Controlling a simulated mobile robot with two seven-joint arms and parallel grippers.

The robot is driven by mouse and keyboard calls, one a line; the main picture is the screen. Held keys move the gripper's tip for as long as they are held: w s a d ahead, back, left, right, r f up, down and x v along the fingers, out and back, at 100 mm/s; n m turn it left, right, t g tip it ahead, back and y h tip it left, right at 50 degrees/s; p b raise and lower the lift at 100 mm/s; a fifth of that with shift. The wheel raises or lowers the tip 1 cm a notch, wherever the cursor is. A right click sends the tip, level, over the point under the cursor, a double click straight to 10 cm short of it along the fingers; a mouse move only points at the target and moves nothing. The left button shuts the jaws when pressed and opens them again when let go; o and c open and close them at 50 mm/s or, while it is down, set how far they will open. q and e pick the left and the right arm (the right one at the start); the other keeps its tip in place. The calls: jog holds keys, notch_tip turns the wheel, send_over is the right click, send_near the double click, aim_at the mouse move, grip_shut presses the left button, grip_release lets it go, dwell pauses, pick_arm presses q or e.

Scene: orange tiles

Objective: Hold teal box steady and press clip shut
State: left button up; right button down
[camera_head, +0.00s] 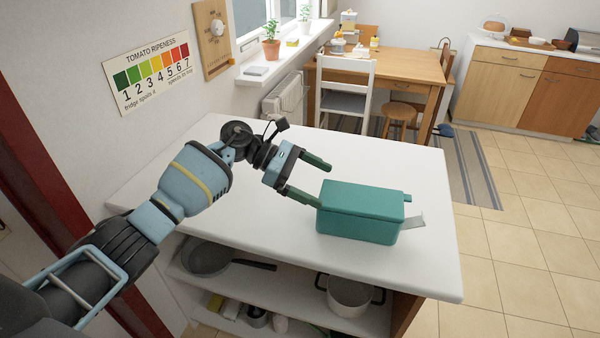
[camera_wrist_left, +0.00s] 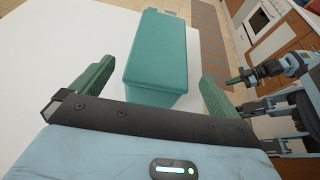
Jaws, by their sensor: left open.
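The teal box (camera_head: 358,222) stands lidded on the white counter; it also shows in the left wrist view (camera_wrist_left: 156,55). A light grey flap (camera_head: 414,221), apparently the clip, sticks out at an angle from its right end. Beside the flap a small teal nub (camera_head: 407,198) shows. My left gripper (camera_head: 324,184) is open at the box's left end. In the left wrist view the box's near end lies between its green fingers, with a gap on either side. My right gripper (camera_wrist_left: 240,78) shows only small at the right of the left wrist view; its opening is unclear.
The white counter top (camera_head: 270,235) is clear around the box. Its right edge lies a little beyond the flap. A pan (camera_head: 208,258) and a pot (camera_head: 349,296) stand on the shelf below. A wall with a ripeness chart (camera_head: 148,72) bounds the left.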

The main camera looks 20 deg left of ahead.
aim_at(344, 194)
pick_arm(q)
jog(key=x, duration=0.7)
jog(key=shift+d, duration=0.2)
jog(key=shift+c, duration=0.3)
jog(key=c, duration=0.9)
dwell(1.0)
